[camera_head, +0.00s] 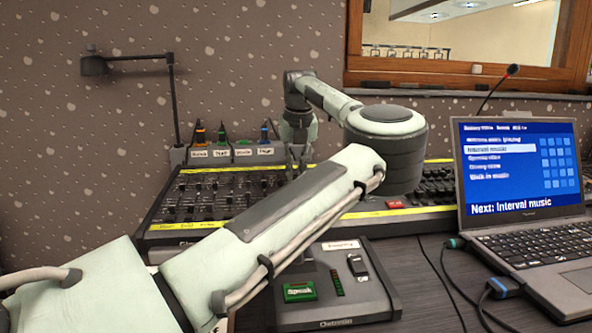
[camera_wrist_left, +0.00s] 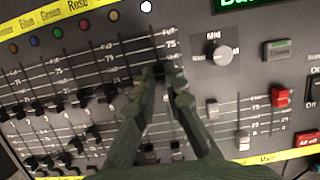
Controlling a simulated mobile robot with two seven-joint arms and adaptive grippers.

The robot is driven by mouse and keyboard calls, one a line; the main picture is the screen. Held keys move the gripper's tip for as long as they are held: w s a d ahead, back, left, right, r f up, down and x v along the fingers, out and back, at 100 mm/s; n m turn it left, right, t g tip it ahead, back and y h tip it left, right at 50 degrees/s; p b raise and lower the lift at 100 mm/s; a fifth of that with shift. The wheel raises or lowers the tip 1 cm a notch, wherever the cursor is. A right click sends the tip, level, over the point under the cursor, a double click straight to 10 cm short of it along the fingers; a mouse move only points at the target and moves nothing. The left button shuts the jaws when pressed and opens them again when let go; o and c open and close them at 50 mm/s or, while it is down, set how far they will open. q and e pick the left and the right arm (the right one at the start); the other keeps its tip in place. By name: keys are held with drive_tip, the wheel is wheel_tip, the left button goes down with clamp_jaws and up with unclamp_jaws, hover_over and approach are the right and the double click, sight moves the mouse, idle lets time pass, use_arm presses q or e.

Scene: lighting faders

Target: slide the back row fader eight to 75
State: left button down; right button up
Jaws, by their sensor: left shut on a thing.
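The lighting desk (camera_head: 160,217) lies across the table, with two rows of dark faders between yellow label strips. My left gripper (camera_head: 297,168) reaches down over its back row near the middle. In the left wrist view, my left gripper (camera_wrist_left: 165,78) has its fingers close together on a dark fader cap (camera_wrist_left: 158,69), mostly hidden between the fingertips. My right gripper is not in view.
Other back-row faders stand to the left in the wrist view; a Mid knob (camera_wrist_left: 221,54) and a red fader (camera_wrist_left: 279,97) stand to the right. A laptop (camera_head: 520,165) stands right of the desk. A small box with a green button (camera_head: 299,292) sits in front.

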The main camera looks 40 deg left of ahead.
use_arm(q)
drive_tip(key=shift+w+a+r+p, duration=0.25)
drive_tip(key=shift+w+a+p, duration=0.55)
drive_tip(key=shift+a+p, duration=0.3)
drive_tip(key=shift+w+a+f, duration=0.1)
drive_tip(key=shift+w, duration=0.05)
drive_tip(key=c, duration=1.8)
unclamp_jaws()
drive_tip(key=shift+c, duration=0.2)
drive_tip(key=shift+r+p, duration=1)
drive_tip(key=shift+r, duration=0.3)
drive_tip(key=v, duration=1.2)
